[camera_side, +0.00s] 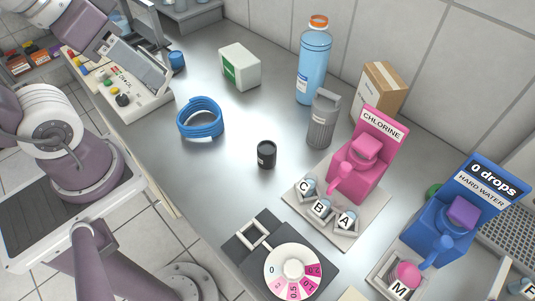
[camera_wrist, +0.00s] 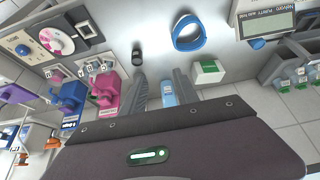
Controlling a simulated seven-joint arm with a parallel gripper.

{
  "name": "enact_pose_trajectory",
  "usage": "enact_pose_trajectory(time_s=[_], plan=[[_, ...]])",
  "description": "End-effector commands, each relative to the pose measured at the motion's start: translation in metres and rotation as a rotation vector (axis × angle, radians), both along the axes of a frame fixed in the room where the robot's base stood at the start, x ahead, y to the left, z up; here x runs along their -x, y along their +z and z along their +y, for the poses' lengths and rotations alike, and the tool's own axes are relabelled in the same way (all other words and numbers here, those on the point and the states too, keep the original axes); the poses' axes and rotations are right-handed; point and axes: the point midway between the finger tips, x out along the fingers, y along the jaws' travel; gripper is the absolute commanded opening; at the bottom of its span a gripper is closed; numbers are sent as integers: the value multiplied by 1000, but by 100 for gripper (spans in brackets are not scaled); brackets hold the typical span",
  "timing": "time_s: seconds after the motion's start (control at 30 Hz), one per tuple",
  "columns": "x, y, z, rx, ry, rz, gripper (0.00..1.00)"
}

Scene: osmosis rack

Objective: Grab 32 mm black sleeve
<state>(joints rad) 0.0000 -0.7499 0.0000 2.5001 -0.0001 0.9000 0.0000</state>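The black sleeve (camera_side: 266,154) is a short dark cylinder with a small pale label. It stands upright on the grey bench, left of the pink chlorine station. In the wrist view the black sleeve (camera_wrist: 137,57) shows just beyond the tip of the left finger. My gripper (camera_wrist: 161,75) is open, its two grey fingers apart with nothing held between them. The blue bottle shows behind the gap. The gripper is apart from the sleeve, and its fingertips are not visible in the side view.
A blue hose coil (camera_side: 200,118) lies left of the sleeve. A grey canister (camera_side: 322,122) and a blue bottle (camera_side: 313,65) stand behind it. The pink chlorine station (camera_side: 361,160) with labelled vials is at right, a round dial (camera_side: 293,271) in front. Bench around the sleeve is clear.

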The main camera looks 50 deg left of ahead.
Motion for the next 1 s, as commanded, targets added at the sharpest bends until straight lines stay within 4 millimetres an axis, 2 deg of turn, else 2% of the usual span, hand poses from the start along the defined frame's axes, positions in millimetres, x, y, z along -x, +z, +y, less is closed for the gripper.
enact_pose_trajectory(time_s=[0.07,0.2,0.23,0.53,0.63,0.77,0.83,0.93,1.0], plan=[[0,0,0,0,0,0,36],[0,0,0,0,0,0,62],[0,0,0,0,0,0,65],[-3,-1,3,-7,19,3,65],[-27,-13,22,-53,157,19,65],[-86,-49,62,-92,418,2,65],[-116,-80,71,-26,517,-7,65],[-147,-136,60,201,636,38,65],[-155,-173,34,442,725,134,65]])
